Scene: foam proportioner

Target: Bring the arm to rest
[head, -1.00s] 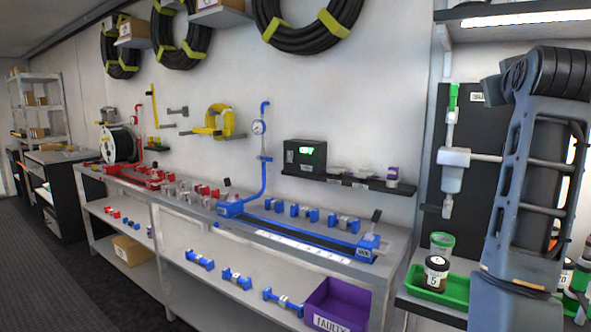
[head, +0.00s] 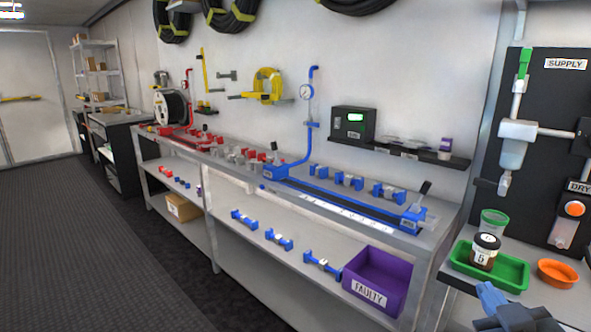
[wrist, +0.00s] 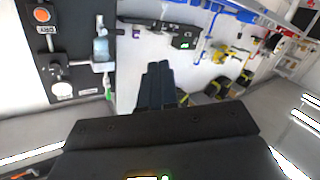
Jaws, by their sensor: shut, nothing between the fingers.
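My gripper (wrist: 157,86) shows in the wrist view with its two dark fingers together and nothing between them. It is in the open air, apart from the bench and the wall.
A green tray (head: 512,282) holds a dark jar (head: 484,252) and a clear green-rimmed cup, close to my arm. An orange dish (head: 557,273) stands beside it. The purple FAULTY bin (head: 402,282) is on the lower shelf. The floor (head: 90,240) at left is clear.

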